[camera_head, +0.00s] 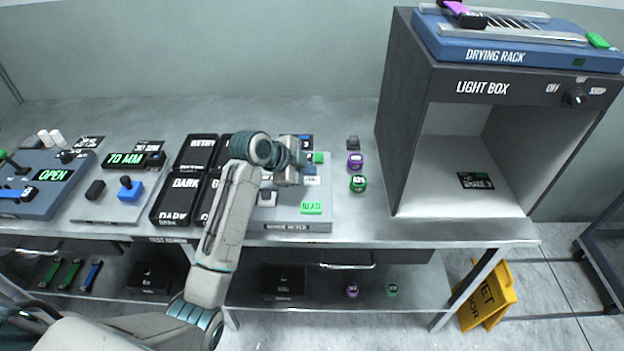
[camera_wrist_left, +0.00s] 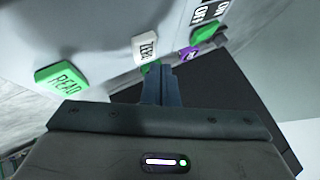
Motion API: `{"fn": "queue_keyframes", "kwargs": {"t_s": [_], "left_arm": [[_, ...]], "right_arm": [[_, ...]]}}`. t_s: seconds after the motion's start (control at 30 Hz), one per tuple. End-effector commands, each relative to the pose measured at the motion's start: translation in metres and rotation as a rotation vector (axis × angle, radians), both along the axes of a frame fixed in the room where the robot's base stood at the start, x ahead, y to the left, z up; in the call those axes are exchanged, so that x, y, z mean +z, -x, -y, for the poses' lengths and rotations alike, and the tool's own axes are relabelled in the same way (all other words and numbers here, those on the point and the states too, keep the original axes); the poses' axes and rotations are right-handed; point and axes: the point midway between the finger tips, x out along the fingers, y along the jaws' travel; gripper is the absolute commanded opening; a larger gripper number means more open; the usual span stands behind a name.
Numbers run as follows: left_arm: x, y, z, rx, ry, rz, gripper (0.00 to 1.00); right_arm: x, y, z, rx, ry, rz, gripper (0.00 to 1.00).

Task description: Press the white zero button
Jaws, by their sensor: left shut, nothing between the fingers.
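The white zero button (camera_wrist_left: 145,48) shows in the left wrist view on a pale panel, with dark lettering. In the head view, a small white piece that looks like it (camera_head: 311,181) sits on the grey meter (camera_head: 288,227), just right of my left gripper (camera_head: 287,182). My left gripper is shut and empty. Its fingertips (camera_wrist_left: 160,70) show just below and right of the button in the left wrist view; I cannot tell whether they touch it. The green READ button (camera_wrist_left: 62,85) is to the left there and at the meter's front in the head view (camera_head: 312,208). My right gripper is not in view.
Black boxes (camera_head: 174,198) stand left of the meter. Purple (camera_head: 355,160) and green (camera_head: 358,184) dye pieces sit right of it, before the light box (camera_head: 400,110). Bare bench lies in front of the light box.

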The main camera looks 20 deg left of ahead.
Motion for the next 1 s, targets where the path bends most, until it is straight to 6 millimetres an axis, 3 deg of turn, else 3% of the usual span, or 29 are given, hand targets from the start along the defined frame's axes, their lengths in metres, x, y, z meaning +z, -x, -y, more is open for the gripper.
{"fn": "queue_keyframes", "kwargs": {"t_s": [1.0], "left_arm": [[-0.0003, 0.0000, 0.0000, 0.000, 0.000, 0.000, 0.00]], "right_arm": [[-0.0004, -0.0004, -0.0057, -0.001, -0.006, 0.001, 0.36]]}}
